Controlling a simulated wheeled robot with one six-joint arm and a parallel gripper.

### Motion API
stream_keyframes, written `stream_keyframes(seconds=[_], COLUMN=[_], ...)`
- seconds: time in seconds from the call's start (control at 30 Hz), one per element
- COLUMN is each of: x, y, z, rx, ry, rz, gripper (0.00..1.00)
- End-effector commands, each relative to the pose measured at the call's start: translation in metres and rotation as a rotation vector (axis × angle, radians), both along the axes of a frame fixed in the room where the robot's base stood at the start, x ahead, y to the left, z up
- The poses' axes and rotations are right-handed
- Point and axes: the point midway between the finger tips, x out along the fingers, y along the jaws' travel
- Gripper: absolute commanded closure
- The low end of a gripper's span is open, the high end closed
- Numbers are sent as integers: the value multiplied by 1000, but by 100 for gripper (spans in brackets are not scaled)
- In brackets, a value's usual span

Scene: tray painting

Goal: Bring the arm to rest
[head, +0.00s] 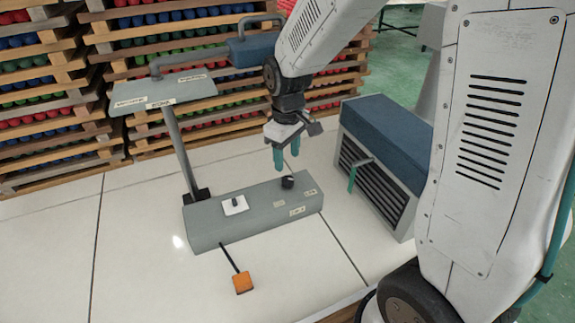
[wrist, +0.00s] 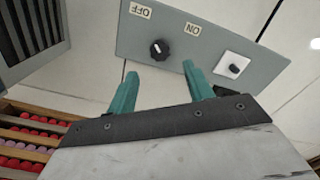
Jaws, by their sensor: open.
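My gripper (head: 286,160) is open and empty, pointing down just above the grey control box (head: 225,230). A black round knob (head: 288,182) on the box lies just below the fingertips. In the wrist view the two teal fingers (wrist: 160,72) are apart, and the knob (wrist: 158,48) shows beyond the gap between them, with nothing held. The knob's white mark points up and left, between the OFF and ON labels. My arm is bent down from the upper right.
The box also has a small black switch on a white plate (head: 236,206) and a lever with an orange end (head: 243,283) in front. A post carries a grey labelled panel (head: 165,92). A blue-topped slatted box (head: 390,130) stands right; wooden racks (head: 60,70) stand behind.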

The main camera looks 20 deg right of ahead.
Motion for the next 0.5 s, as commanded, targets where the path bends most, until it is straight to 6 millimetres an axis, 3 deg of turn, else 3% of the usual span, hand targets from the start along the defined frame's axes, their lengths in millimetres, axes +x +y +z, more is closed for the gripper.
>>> stream_keyframes(seconds=[0.5], x=[0], y=[0], z=[7], rx=[0], ry=[1], rz=[0], gripper=[48])
